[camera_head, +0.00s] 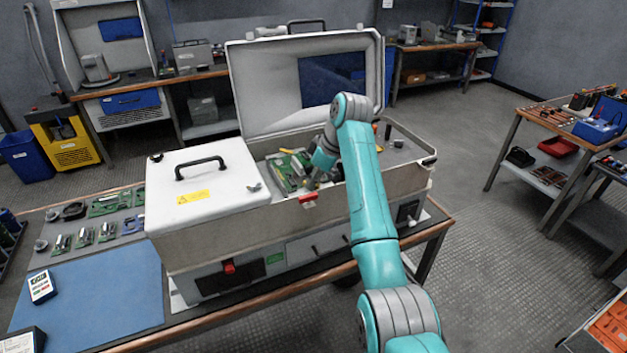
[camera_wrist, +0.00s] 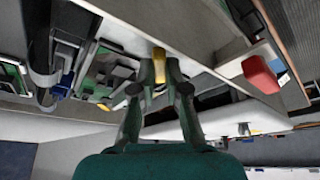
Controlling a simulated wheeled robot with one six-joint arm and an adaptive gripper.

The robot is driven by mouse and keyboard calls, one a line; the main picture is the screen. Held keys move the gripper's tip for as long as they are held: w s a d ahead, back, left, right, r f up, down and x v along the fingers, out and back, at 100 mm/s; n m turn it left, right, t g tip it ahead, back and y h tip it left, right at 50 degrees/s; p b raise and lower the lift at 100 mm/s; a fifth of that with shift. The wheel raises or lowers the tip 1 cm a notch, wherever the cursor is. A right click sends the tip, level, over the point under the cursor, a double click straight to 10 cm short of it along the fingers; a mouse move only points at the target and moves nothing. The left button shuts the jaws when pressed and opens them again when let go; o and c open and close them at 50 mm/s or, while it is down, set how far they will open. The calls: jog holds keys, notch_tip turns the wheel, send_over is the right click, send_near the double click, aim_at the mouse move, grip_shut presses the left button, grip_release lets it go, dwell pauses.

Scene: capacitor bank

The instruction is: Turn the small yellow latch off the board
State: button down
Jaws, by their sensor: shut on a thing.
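The green board (camera_head: 283,173) lies inside the open cabinet, just left of my gripper in the head view. In the wrist view, the small yellow latch (camera_wrist: 159,57) is between my fingertips, and my gripper (camera_wrist: 160,72) is shut on it. In the head view, my gripper (camera_head: 312,182) reaches down into the cabinet; the latch in its fingers cannot be made out there. A small yellow piece (camera_head: 287,151) shows near the board's far edge; I cannot tell what it is.
The cabinet's raised lid (camera_head: 262,90) stands behind my arm. A white cover with a black handle (camera_head: 200,168) closes the left side. A red catch (camera_head: 308,199) sits on the front rim close to my gripper, also seen in the wrist view (camera_wrist: 262,73). A blue mat (camera_head: 95,300) lies front left.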

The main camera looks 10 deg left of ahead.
jog(key=n+g, duration=0.1)
jog(key=n, duration=0.1)
jog(key=n+g, duration=0.1)
jog(key=n, duration=0.2)
jog(key=shift+w+n, duration=0.2)
jog(key=shift+n, duration=0.1)
jog(key=shift+w+n+g+h, duration=0.15)
jog(key=shift+n+g, duration=0.3)
jog(key=shift+n, duration=0.6)
jog(key=shift+s+n+g+h, duration=0.15)
jog(key=shift+n+g, duration=0.3)
jog(key=shift+n, duration=0.6)
jog(key=shift+w+n, duration=0.15)
jog(key=shift+n, duration=0.15)
jog(key=c, duration=1.2)
grip_release()
notch_tip(320, 180, up, 10)
jog(key=shift+f, duration=0.1)
